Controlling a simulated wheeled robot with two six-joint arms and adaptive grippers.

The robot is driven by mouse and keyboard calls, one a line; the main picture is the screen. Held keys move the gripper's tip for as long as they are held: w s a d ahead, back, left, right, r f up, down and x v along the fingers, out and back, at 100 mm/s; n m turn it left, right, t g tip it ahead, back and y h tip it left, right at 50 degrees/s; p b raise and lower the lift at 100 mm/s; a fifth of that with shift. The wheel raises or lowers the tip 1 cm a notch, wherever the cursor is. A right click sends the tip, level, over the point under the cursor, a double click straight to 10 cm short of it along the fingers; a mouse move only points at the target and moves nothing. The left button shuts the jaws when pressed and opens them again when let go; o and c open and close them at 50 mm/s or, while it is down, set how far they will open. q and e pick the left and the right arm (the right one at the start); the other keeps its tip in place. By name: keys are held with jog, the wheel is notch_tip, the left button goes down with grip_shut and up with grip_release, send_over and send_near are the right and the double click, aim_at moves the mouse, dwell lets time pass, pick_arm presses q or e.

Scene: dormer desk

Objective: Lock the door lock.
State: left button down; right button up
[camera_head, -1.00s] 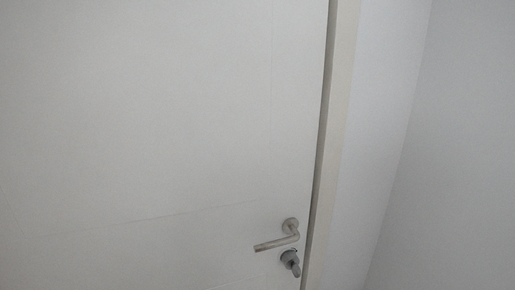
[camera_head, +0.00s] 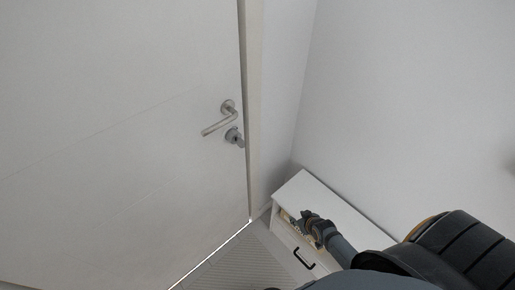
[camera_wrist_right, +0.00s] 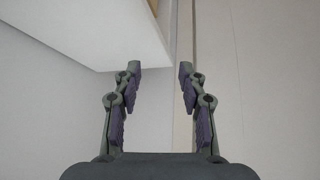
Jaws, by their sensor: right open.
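A white door (camera_head: 120,120) fills the left of the head view and looks shut against its frame. Near its right edge is a metal lever handle (camera_head: 220,122). Just below the handle is the door lock (camera_head: 235,137), a small metal rosette with a turn knob; which way it is set I cannot tell. My right gripper (camera_head: 296,222) is at the lower right, near a white cabinet and well apart from the lock. In the right wrist view the right gripper (camera_wrist_right: 158,75) is open and empty. My left gripper is not in view.
The white cabinet (camera_head: 340,212) with a dark drawer handle (camera_head: 304,259) stands against the wall right of the door. A white cabinet-like edge (camera_wrist_right: 110,50) is close to the fingers in the right wrist view. The floor (camera_head: 220,268) before the door looks clear.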

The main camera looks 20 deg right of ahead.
jog(key=w+a+r+n+t+y+p, duration=0.1)
jog(key=w+r, duration=0.3)
jog(key=r, duration=0.3)
jog(key=w+a+r+t+p, duration=0.1)
jog(key=w+r, duration=0.3)
jog(key=r, duration=0.2)
jog(key=n+t+y+p, duration=0.2)
jog(key=n+t+y, duration=0.1)
jog(key=y, duration=0.1)
send_near(243, 142)
pick_arm(q)
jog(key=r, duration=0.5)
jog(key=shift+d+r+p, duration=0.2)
jog(key=shift+p, duration=0.1)
pick_arm(e)
jog(key=x, duration=0.9)
jog(key=shift+w+a+f, duration=0.15)
jog(key=shift+w+f, duration=0.05)
jog(key=shift+w, duration=0.1)
grip_shut()
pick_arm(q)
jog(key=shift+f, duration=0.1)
